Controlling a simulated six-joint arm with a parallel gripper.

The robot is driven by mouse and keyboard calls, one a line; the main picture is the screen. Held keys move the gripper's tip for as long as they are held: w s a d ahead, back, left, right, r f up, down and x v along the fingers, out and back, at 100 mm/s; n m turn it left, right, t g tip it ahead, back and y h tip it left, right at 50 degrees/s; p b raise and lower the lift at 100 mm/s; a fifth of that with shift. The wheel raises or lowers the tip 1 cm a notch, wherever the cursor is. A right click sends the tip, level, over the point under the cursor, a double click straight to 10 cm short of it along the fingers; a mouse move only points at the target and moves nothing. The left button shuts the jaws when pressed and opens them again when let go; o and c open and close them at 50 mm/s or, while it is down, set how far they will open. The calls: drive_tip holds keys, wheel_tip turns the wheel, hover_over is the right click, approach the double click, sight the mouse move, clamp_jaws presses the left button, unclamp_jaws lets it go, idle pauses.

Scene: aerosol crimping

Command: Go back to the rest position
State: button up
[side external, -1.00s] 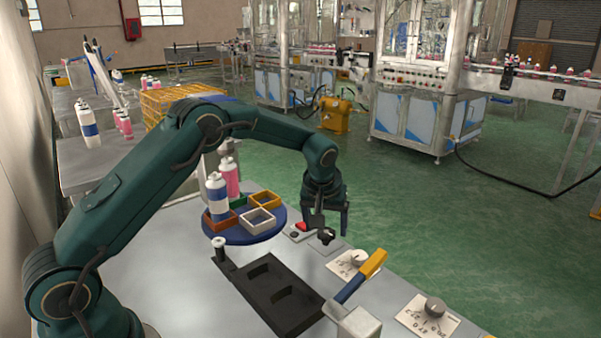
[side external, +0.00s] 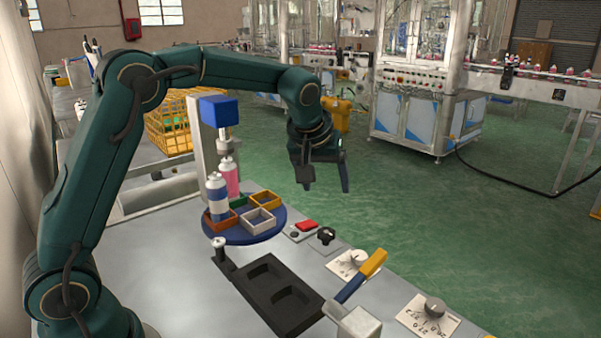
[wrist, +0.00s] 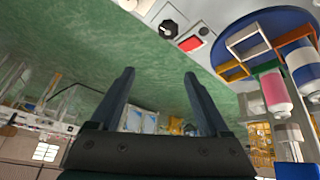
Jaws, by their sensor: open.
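My gripper (side external: 325,186) is open and empty. It hangs in the air above and behind the red button and black knob at the table's far edge, touching nothing. In the wrist view its two fingers (wrist: 158,82) stand apart with only green floor and distant machines between them. The red button (side external: 306,225) also shows in the wrist view (wrist: 190,44). The black knob (side external: 326,236) is beside it and shows in the wrist view too (wrist: 168,29).
A blue turntable (side external: 232,235) carries coloured square holders with a blue-and-white can (side external: 217,198) and a pink can (side external: 230,177). The blue-topped crimping head (side external: 219,110) stands behind. A black tray (side external: 290,318), yellow-handled lever (side external: 373,264) and dial (side external: 433,309) are in front. Open floor lies right.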

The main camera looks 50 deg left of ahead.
drive_tip(key=s+d+r+m+t+h, duration=0.1)
drive_tip(key=s+d+r, duration=0.1)
drive_tip(key=s+r, duration=0.35)
drive_tip(key=s+d+r+m, duration=0.1)
drive_tip(key=s+r+m, duration=0.1)
drive_tip(key=s, duration=0.7)
drive_tip(key=s+d+f+m+h, duration=0.1)
drive_tip(key=s+d+f+m, duration=0.1)
drive_tip(key=s+f, duration=0.5)
drive_tip(key=s+m, duration=0.1)
drive_tip(key=s, duration=0.2)
drive_tip(key=shift+s+d+f+m+g, duration=0.15)
drive_tip(key=shift+s+m+g, duration=0.25)
